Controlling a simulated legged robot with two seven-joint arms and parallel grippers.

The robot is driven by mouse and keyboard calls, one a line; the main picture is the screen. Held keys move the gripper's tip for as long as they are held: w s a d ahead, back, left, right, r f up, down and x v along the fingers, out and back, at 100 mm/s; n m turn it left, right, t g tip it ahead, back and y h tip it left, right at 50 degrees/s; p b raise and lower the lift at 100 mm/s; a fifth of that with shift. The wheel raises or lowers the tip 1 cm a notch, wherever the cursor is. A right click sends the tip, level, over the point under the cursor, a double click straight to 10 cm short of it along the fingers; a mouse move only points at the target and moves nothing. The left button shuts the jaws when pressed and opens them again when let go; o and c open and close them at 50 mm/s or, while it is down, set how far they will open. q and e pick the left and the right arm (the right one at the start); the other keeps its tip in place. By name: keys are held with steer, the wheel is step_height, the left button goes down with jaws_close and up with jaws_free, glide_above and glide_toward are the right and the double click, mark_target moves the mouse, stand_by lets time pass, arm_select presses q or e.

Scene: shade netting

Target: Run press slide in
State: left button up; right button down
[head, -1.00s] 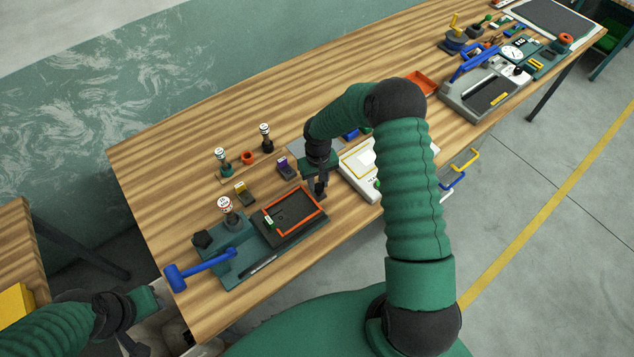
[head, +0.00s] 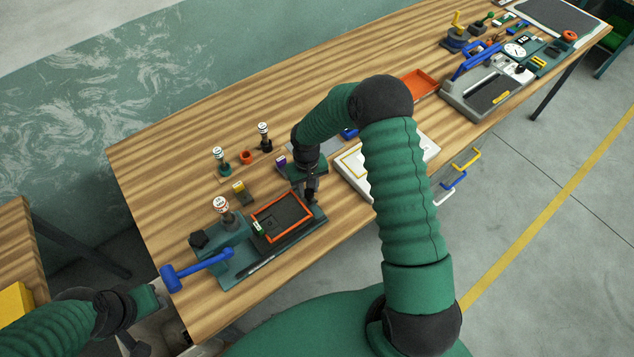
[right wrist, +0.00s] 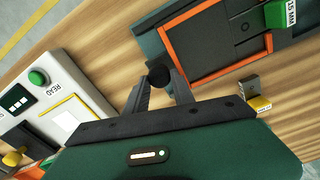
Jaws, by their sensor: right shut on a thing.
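The teal press (head: 225,245) stands at the near left end of the wooden bench, with a blue lever (head: 205,261) and a round-topped gauge (head: 222,207). Its dark slide (head: 281,216), edged in orange, lies on the base to the right of the press body. In the right wrist view the orange frame (right wrist: 183,75) shows large, with a green 15 MM tag (right wrist: 281,15). My right gripper (head: 312,197) is shut on a black knob (right wrist: 158,75) at the slide's outer end. My left gripper (head: 155,296) is at the lower left, apart from the slide; its fingers are unclear.
A white device (head: 385,165) with a READ button stands right of my right gripper. A small yellow-topped block (head: 239,188) and two round-topped stands (head: 264,133) are behind the slide. An orange tray (head: 420,84) and a grey machine (head: 490,92) are farther right.

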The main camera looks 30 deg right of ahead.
steer(key=a, duration=0.6)
steer(key=s+a+b, duration=0.1)
steer(key=a, duration=0.2)
steer(key=shift+s+f, duration=0.1)
steer(key=shift+f, duration=0.1)
steer(key=shift+d, duration=0.25)
steer(key=c, duration=1.4)
jaws_free()
steer(key=o, duration=0.3)
steer(key=shift+a, duration=0.25)
steer(key=shift+o, duration=0.2)
steer(key=shift+w+a+r, duration=0.1)
steer(key=shift+w+a, duration=0.05)
steer(key=shift+w, duration=0.05)
step_height(320, 180, up, 7)
steer(key=b, duration=0.1)
step_height(320, 180, up, 10)
steer(key=b, duration=0.2)
glide_above(287, 213)
steer(key=shift+w+a, duration=0.4)
steer(key=shift+a, duration=0.05)
steer(key=shift+d, duration=0.2)
